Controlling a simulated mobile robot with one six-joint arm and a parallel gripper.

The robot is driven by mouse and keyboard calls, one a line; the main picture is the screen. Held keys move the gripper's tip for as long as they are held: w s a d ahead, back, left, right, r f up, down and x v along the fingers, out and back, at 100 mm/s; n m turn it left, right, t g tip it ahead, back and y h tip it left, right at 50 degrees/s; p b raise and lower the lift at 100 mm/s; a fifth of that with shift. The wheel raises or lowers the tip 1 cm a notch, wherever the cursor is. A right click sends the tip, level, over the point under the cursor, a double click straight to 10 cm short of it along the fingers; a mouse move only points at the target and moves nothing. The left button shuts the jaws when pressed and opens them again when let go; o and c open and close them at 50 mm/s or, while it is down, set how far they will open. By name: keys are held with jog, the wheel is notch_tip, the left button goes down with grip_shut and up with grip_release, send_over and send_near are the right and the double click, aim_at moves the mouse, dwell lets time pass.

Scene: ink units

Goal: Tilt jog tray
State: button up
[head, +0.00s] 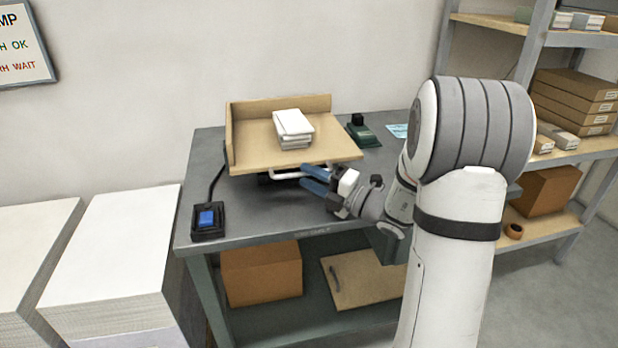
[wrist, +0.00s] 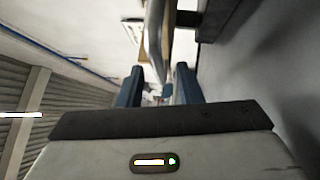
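The jog tray (head: 250,148) is a light wooden board with raised walls at its left and back, standing above the grey table. A stack of white paper (head: 293,128) lies on it, slightly uneven. I cannot tell the tray's exact angle. A pale handle bar (head: 284,175) runs below its front edge and shows in the wrist view as a grey bar (wrist: 155,45). My gripper (head: 304,178) is at the front of the tray by the bar, with blue fingers apart. In the wrist view the bar lines up with the gap between the fingertips (wrist: 160,75); contact is unclear.
A black control box with a blue button (head: 208,219) sits at the table's (head: 290,225) left front, with a cable to the tray. A dark green device (head: 362,132) stands behind right. Tall paper stacks (head: 120,255) stand left; a shelf (head: 550,155) stands right.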

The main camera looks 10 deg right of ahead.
jog(key=shift+x, duration=1.2)
grip_shut()
